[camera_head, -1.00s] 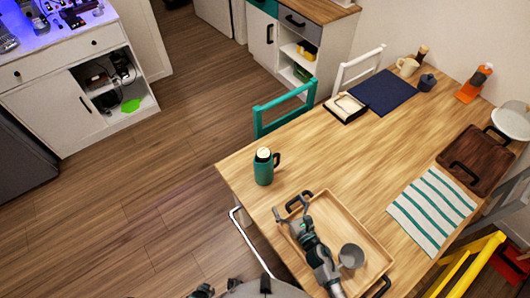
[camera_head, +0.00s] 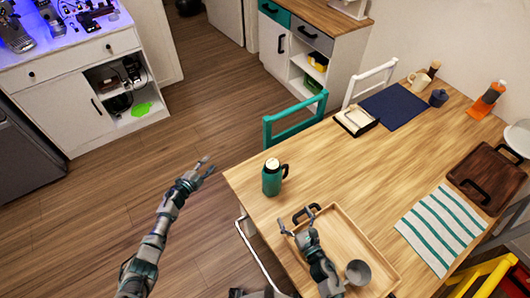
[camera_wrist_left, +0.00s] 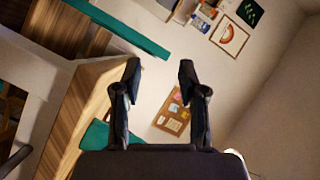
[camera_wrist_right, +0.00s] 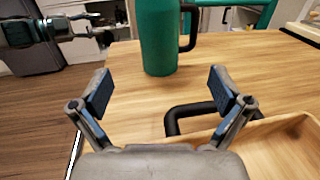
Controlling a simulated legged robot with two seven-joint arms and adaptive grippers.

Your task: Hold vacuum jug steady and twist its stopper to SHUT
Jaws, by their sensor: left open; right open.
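The vacuum jug (camera_head: 272,180) is teal with a dark side handle and a pale stopper (camera_head: 271,163) on top. It stands upright near the table's left corner. Its lower body and handle also show in the right wrist view (camera_wrist_right: 158,38); its top is out of that frame. My left gripper (camera_head: 207,166) is open and empty, left of the jug and beyond the table edge. Its open fingers also show in the left wrist view (camera_wrist_left: 158,78), with no jug there. My right gripper (camera_head: 296,226) is open and empty above the tray, apart from the jug. Its fingers face the jug in the right wrist view (camera_wrist_right: 162,92).
A wooden tray (camera_head: 372,250) with black handles lies close to the jug and holds a grey cup (camera_head: 358,272). A striped cloth (camera_head: 440,232) lies to the right. A teal chair (camera_head: 296,122) stands behind the jug. The table middle is clear.

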